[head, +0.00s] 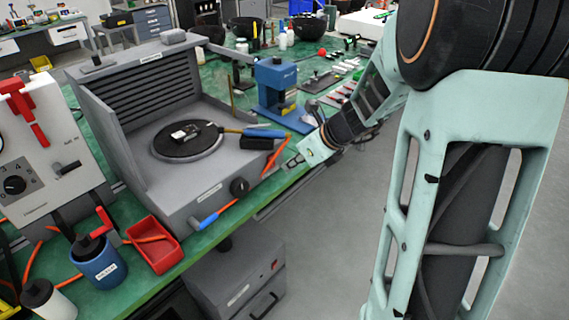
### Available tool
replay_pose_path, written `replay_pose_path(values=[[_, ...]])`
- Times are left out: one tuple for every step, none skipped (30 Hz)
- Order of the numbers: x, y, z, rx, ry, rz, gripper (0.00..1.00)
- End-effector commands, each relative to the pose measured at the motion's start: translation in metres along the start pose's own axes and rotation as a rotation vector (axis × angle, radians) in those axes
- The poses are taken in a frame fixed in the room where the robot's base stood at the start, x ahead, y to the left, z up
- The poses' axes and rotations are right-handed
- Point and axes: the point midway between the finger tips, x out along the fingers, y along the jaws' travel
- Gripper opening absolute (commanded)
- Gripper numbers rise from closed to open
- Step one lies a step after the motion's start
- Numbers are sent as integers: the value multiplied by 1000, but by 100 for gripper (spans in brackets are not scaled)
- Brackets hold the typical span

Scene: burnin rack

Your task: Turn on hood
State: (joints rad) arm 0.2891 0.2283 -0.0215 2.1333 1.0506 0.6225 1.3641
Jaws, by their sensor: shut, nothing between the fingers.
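The grey hood (200,203) stands on the green bench at left centre, with side walls, a slatted back and a round dark plate (187,140) inside. A black knob (239,186) sits on its front face at the right. Its small labels are too small to read. My gripper (287,168) is shut and empty at the hood's front right corner, right of the knob and apart from it. An orange-red piece (276,156) shows just beside my fingertips; I cannot tell whether they touch it. I cannot tell from the picture whether the hood is on.
A red tray (153,262), a blue jar (99,262) and a white panel with a dial (15,185) stand to the left. A blue device (277,83) stands behind my gripper. A grey cabinet (236,287) with a red switch sits below the bench. Open floor lies right.

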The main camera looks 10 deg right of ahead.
Motion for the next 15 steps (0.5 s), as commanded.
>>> replay_pose_path(values=[[-19, -1, 4, -3, -3, -4, 0], [-27, -1, 4, -2, -3, -5, 0], [-37, 0, 4, -1, -3, -4, 0], [-44, 0, 4, -1, -2, -4, 0], [-50, 0, 4, -1, -2, -4, 0], [-59, 0, 3, -2, -2, -3, 0], [-64, 0, 3, -1, -2, -4, 0], [-70, 0, 3, 0, -2, -4, 0], [-77, 0, 3, 0, -1, -3, 0], [-81, 0, 2, 0, -1, -3, 0], [-84, 0, 3, -1, -1, -3, 0], [-89, 0, 2, -1, -1, -2, 0], [-92, 0, 2, -1, -1, -1, 0], [-94, 0, 2, -1, 0, -1, 0], [-96, 0, 2, 0, 0, -1, 0]])
